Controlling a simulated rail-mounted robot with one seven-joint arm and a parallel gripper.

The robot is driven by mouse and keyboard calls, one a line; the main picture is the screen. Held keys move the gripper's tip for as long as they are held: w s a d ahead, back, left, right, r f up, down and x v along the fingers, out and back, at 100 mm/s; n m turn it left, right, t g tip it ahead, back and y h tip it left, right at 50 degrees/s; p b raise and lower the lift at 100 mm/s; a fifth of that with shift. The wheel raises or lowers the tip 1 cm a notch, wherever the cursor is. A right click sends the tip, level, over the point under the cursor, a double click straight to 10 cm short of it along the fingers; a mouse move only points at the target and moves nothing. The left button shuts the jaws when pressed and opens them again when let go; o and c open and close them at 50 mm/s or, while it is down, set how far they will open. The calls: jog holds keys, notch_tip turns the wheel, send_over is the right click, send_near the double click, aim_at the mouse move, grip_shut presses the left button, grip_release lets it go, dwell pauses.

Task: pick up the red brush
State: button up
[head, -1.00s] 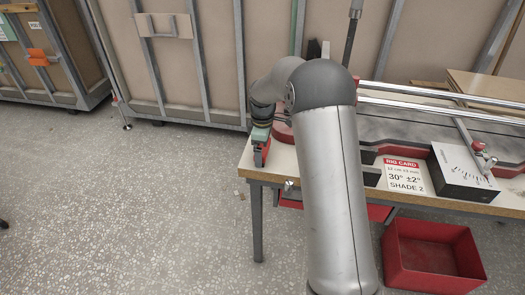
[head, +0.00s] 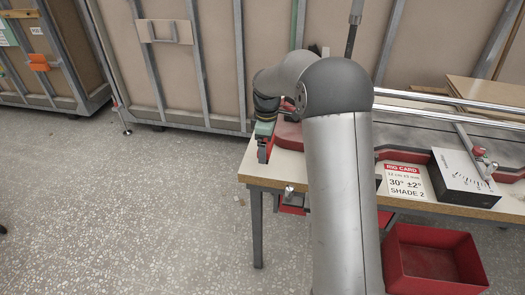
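My gripper (head: 265,150) hangs at the left end of the workbench (head: 275,171), pointing down at or just above the bench edge. It is small, with a green-grey body and red and dark parts below. Its finger gap cannot be made out, so I cannot tell whether it is open, shut or holding anything. I cannot clearly identify a red brush in the head view. My arm covers much of the bench's left part and may hide it. A red rounded shape (head: 290,133) shows just right of my gripper, partly behind my arm; I cannot tell what it is.
A rail tool with chrome bars (head: 450,97) and a red-edged base lies along the bench. A red bin (head: 433,258) stands below. Framed panels (head: 190,70) stand behind. The left floor is clear.

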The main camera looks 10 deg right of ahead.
jog(key=s+d+r+b, duration=0.1)
jog(key=s+d+r, duration=0.6)
jog(key=s, duration=0.3)
jog(key=shift+d+r, duration=0.25)
jog(key=shift+r, duration=0.3)
